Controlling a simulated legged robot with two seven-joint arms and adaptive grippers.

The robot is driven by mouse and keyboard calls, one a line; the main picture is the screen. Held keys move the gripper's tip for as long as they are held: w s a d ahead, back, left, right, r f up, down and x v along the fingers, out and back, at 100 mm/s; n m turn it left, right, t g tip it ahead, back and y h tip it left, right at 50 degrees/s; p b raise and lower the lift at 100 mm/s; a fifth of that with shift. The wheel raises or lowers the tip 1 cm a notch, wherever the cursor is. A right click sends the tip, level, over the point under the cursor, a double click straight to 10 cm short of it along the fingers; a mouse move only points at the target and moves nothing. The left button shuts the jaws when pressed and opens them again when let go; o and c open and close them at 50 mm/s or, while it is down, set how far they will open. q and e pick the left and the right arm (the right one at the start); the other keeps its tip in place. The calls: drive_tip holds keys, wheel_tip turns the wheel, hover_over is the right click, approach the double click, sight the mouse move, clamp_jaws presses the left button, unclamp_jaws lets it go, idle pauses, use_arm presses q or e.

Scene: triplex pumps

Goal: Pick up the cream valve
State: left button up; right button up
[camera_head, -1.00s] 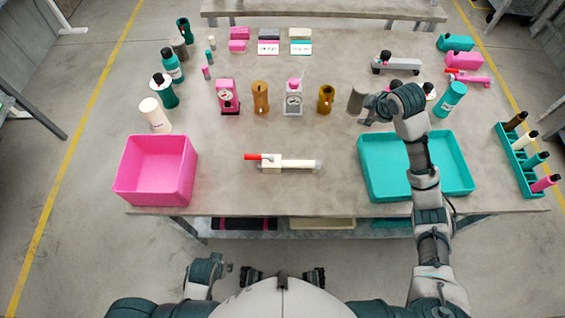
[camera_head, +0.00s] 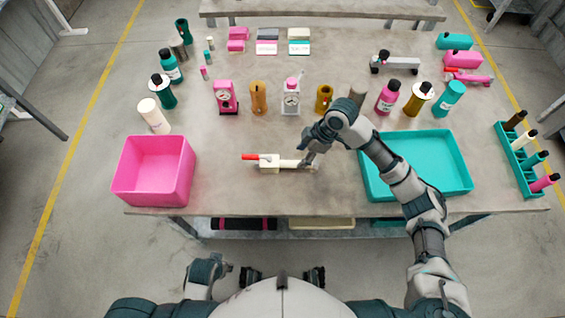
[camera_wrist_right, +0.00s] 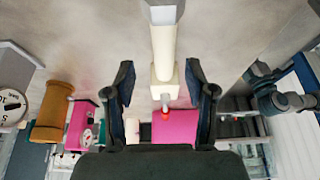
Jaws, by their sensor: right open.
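The cream valve (camera_head: 270,163) lies on the table near its front edge, with a red handle at its left end and a grey tip at its right end. My right gripper (camera_head: 306,161) is over the valve's right part in the head view and hides some of it. In the right wrist view the cream valve (camera_wrist_right: 163,50) runs lengthwise between the two open fingers of my right gripper (camera_wrist_right: 160,66), with gaps on both sides. Its red handle shows lower down. My left gripper (camera_head: 226,269) hangs low before the table; its fingers are unclear.
A pink bin (camera_head: 117,188) stands left of the valve and a teal tray (camera_head: 470,184) right of it. Pumps and bottles, such as a pink gauge unit (camera_head: 226,98) and a brown one (camera_head: 258,98), stand behind. Bare table surrounds the valve.

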sight(296, 162)
drive_tip(key=x, duration=0.4)
drive_tip(key=shift+s+a+f, duration=0.2)
drive_tip(key=shift+a+f, duration=0.2)
drive_tip(key=shift+a, duration=0.15)
drive_tip(key=shift+d+f, duration=0.15)
drive_tip(key=shift+d, duration=0.05)
drive_tip(key=shift+a+f, duration=0.1)
clamp_jaws()
